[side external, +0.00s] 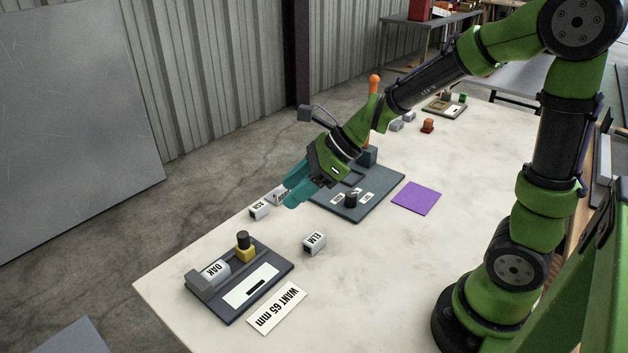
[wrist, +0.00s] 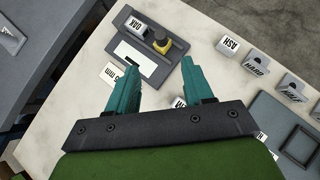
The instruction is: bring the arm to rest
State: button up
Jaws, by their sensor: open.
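My gripper (side external: 294,192) has teal fingers and hangs in the air above the white table (side external: 340,315), left of the dark green-grey board. In the wrist view my gripper (wrist: 158,80) is open, its two fingers apart with nothing between them. The arm reaches out from its base at the right side of the table, bent at the elbow. Below the gripper stand the blocks marked ASH (side external: 259,210) and ELM (side external: 314,243); neither appears to be held.
A dark fixture (side external: 282,266) holds the OAK block (side external: 215,271) and a yellow piece with a black knob (side external: 244,247). A card (side external: 277,309) reads WANT 65 mm.

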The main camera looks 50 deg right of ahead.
jog(key=shift+s+d+r, duration=0.15)
jog(key=shift+s+r, duration=0.05)
jog(key=s+d+r+n+h, duration=0.1)
jog(key=s+r+n+h, duration=0.1)
jog(key=s+r+n, duration=0.2)
jog(key=s+d+r+n+h, duration=0.1)
jog(key=s+r+n+h, duration=0.1)
jog(key=s+n, duration=0.8)
jog(key=r+n, duration=0.1)
jog(key=n, duration=0.8)
jog(key=shift+d+r+t, duration=0.2)
jog(key=shift+r+t, duration=0.15)
jog(key=shift+t, duration=0.05)
